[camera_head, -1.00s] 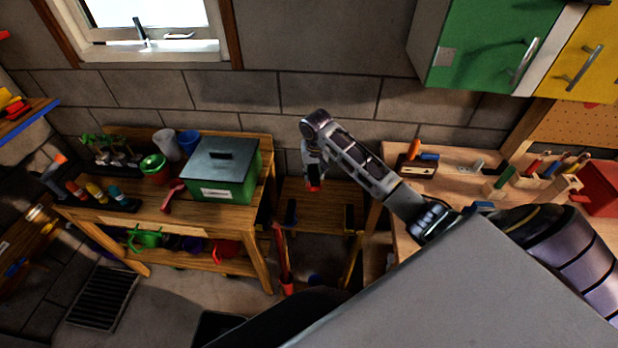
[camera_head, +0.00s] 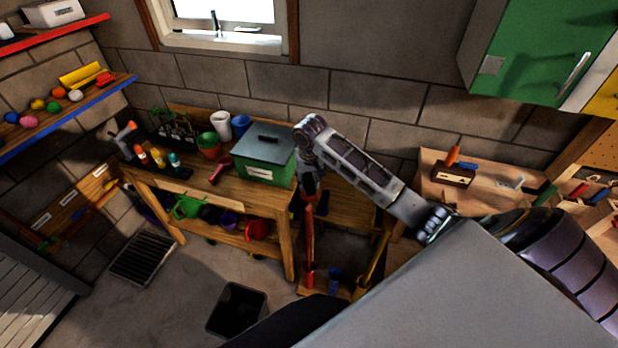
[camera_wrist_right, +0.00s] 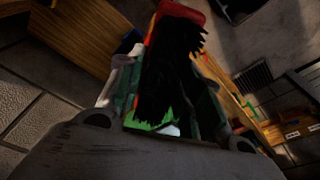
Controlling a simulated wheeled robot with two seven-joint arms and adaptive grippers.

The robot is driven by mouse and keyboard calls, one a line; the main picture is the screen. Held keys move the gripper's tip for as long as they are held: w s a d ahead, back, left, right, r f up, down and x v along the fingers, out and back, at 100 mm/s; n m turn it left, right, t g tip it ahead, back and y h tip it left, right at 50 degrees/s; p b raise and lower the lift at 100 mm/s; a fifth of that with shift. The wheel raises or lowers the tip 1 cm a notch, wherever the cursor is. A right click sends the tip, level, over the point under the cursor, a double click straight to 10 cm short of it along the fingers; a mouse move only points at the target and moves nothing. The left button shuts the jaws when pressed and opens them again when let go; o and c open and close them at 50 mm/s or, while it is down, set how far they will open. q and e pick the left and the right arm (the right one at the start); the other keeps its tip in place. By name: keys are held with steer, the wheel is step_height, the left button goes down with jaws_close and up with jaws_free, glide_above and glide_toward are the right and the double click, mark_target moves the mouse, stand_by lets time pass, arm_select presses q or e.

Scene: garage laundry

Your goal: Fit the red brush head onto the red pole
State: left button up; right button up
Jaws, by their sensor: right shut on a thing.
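My right gripper (camera_head: 308,188) points down at the gap between the two benches. It is shut on the red brush head (camera_wrist_right: 181,12), which has black bristles and fills the middle of the right wrist view between my fingers. In the head view the brush head is small and partly hidden by the gripper. The red pole (camera_head: 309,240) stands upright in a low rack, directly below the gripper in the picture. Its top end is hard to make out, and I cannot tell whether the brush head touches it. My left gripper is out of view.
A yellow pole (camera_head: 376,255) stands right of the red one, with a blue holder (camera_head: 335,280) between. The potting bench (camera_head: 215,190) with a green box (camera_head: 265,155) is close on the left. A workbench (camera_head: 437,185) with tools is on the right. A black bin (camera_head: 236,309) stands on the floor.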

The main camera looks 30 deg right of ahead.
steer(key=shift+s, duration=0.35)
stand_by(0.3)
steer(key=shift+f, duration=0.5)
glide_above(309, 208)
steer(key=shift+s+a+f+b, duration=0.1)
steer(key=shift+f+b, duration=0.05)
steer(key=shift+f, duration=1)
steer(key=shift+s+f+b, duration=0.1)
steer(key=shift+f+b, duration=0.05)
steer(key=shift+f, duration=1)
steer(key=shift+f, duration=0.35)
steer(key=shift+f, duration=1.1)
steer(key=shift+f, duration=1.8)
steer(key=o, duration=1.1)
